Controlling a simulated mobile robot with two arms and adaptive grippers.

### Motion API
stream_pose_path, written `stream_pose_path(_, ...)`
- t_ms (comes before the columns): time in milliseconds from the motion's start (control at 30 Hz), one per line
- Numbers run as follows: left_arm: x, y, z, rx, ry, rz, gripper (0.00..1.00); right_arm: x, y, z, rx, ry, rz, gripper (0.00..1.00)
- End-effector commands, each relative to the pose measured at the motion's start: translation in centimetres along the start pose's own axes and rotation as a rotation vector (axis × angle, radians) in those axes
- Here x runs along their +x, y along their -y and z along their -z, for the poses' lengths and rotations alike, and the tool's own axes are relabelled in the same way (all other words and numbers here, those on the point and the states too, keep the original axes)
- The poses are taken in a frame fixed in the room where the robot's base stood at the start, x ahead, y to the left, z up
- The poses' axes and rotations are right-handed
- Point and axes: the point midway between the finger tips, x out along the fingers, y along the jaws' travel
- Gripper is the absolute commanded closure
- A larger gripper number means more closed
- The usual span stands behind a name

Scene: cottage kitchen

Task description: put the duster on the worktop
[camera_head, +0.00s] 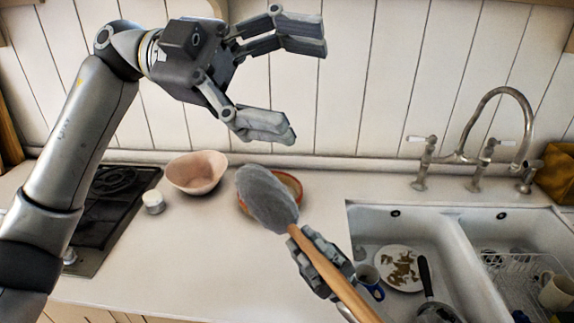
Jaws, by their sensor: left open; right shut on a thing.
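The duster has a grey fluffy head (265,199) and a long wooden handle (335,279). My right gripper (318,262) is shut on the handle just below the head. The duster appears to be above the worktop (205,262), with its head in front of a reddish-rimmed dish; I cannot tell the exact height. My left gripper (290,85) is open and empty, high in front of the white panelled wall. Part of the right gripper is hidden behind the handle.
A pink bowl (196,173), a small white pot (153,202) and the reddish-rimmed dish (291,184) stand on the worktop. A dark hob (118,205) is at the left. At the right, a double sink (357,222) holds a dirty plate (401,268), a blue mug (369,281) and a pan. The front middle worktop is clear.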

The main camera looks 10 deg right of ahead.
Motion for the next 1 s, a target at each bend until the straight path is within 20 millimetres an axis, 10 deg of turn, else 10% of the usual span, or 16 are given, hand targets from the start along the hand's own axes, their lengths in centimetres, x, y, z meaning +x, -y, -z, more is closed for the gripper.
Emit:
stream_pose_path(100, 4.3, -2.8, -2.1, 0.041, 0.254, -0.234, 0.21, 0.0, 0.0, 0.0, 0.0, 0.0, 0.0, 1.0)
stream_pose_path(267, 6.0, -6.0, -6.0, 0.085, 0.637, -0.495, 0.21, 0.0, 0.0, 0.0, 0.0, 0.0, 0.0, 1.0)
stream_pose_path(600, 1.4, -6.9, -9.9, 0.17, 1.372, -0.769, 0.21, 0.0, 0.0, 0.0, 0.0, 0.0, 0.0, 1.0)
stream_pose_path(1000, -0.7, -7.2, -11.9, 0.187, 1.545, -0.796, 0.21, 0.0, 0.0, 0.0, 0.0, 0.0, 0.0, 1.0)
